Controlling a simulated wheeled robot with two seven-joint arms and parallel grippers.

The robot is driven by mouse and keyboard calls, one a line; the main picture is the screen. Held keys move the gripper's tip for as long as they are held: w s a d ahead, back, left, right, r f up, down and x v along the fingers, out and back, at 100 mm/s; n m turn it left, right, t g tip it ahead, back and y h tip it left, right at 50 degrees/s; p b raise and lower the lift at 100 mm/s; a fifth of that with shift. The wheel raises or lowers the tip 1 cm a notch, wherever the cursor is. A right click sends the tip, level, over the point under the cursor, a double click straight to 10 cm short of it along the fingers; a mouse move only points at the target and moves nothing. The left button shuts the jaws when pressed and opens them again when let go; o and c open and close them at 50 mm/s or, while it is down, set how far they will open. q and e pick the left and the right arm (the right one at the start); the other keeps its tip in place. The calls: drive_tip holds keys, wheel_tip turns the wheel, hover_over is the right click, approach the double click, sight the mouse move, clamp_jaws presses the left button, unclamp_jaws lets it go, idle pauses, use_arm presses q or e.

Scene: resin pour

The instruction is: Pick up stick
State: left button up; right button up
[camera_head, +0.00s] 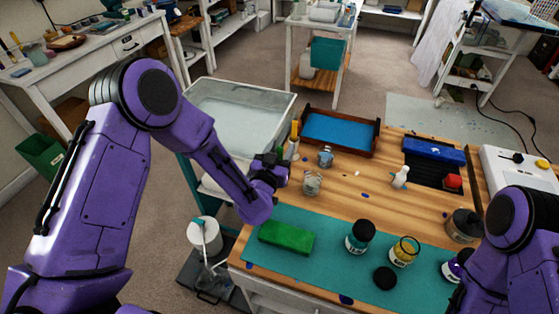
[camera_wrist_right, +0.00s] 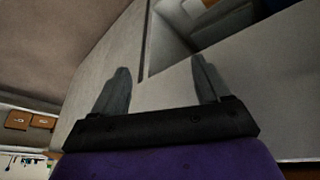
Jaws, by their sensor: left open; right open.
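My left gripper (camera_head: 278,168) is over the left edge of the wooden bench, just left of a small clear jar (camera_head: 312,183). It is open, and I see nothing held in it. A slim upright yellow-and-white item (camera_head: 294,138) stands just behind it; I cannot tell whether this is the stick. No other stick shows clearly on the bench. My right gripper (camera_wrist_right: 160,75) is open and empty in the right wrist view, in front of plain grey surfaces. In the head view only my right arm shows, at the lower right; its gripper is out of view.
A teal mat (camera_head: 330,258) carries a green block (camera_head: 286,237), a dark-lidded jar (camera_head: 360,236), a yellow jar (camera_head: 404,251) and a black lid (camera_head: 385,278). A blue-lined tray (camera_head: 340,131) stands at the back. A small white bottle (camera_head: 400,177) stands right of centre.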

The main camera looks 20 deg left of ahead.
use_arm(q)
drive_tip(key=shift+w, duration=0.7)
drive_tip(key=shift+s, duration=0.1)
clamp_jaws()
